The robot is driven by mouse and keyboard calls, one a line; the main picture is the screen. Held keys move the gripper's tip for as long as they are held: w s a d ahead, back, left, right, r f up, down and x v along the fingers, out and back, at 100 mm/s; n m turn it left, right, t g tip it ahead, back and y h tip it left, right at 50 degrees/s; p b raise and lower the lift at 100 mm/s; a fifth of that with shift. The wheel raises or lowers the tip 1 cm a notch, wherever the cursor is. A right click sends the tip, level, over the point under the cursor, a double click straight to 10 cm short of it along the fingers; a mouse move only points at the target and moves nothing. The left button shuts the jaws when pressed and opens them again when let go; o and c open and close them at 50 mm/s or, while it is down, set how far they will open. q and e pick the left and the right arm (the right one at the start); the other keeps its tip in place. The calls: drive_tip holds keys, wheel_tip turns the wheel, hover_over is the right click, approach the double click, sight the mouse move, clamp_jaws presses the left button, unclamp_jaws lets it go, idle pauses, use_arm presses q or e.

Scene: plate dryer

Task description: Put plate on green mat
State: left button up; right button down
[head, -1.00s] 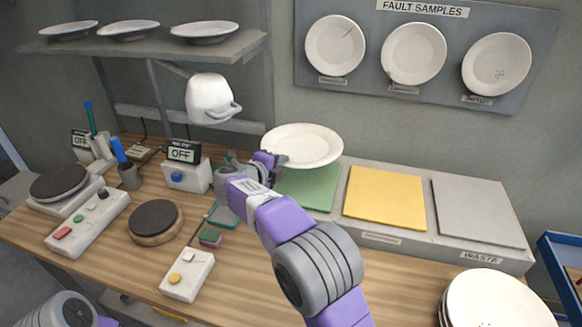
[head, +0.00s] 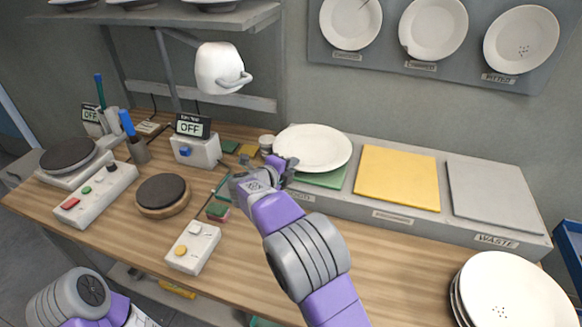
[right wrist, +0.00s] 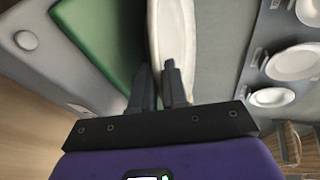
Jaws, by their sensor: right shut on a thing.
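A white plate (head: 313,148) is held over the green mat (head: 322,180), the left one of three pads on a grey raised bench. The plate hides much of the mat. My right gripper (head: 284,168) is shut on the plate's near left rim. In the right wrist view the fingers (right wrist: 159,88) pinch the plate (right wrist: 172,45), seen nearly edge-on, with the green mat (right wrist: 98,38) beside it. Whether the plate touches the mat I cannot tell. My left forearm shows at the bottom left of the head view, but its gripper is out of frame.
A yellow pad (head: 397,178) and a grey pad (head: 493,190) marked waste lie right of the mat. A plate stack (head: 512,290) stands at the lower right. A white mug (head: 218,67) hangs above the OFF box (head: 196,148). Sample plates hang on the wall.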

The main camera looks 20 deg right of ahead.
drive_tip(key=shift+r, duration=0.1)
drive_tip(key=c, duration=1.4)
unclamp_jaws()
drive_tip(key=p+v, duration=0.2)
drive_tip(key=v, duration=1)
